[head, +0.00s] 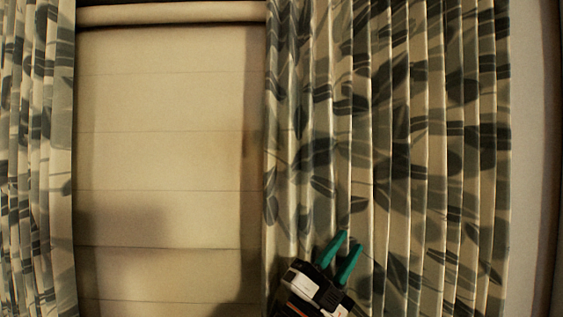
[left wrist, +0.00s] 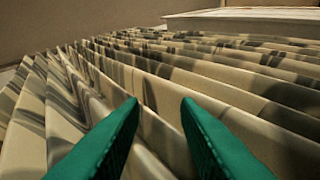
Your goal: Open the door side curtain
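In the head view a patterned curtain (head: 420,150) with grey leaf shapes hangs in pleats on the right of the window. Another curtain (head: 38,150) of the same cloth hangs at the far left. My left gripper (head: 349,246) is in front of the lower left part of the right-hand curtain, its green fingers pointing up and apart. In the left wrist view the fingers (left wrist: 160,115) are open, with curtain folds (left wrist: 150,85) in front of and below them. I cannot tell whether cloth lies between the fingers. My right gripper is not in view.
A pale blind (head: 165,150) covers the window between the two curtains, with a roll (head: 170,13) along its top. A plain wall (head: 535,130) shows at the right edge of the head view.

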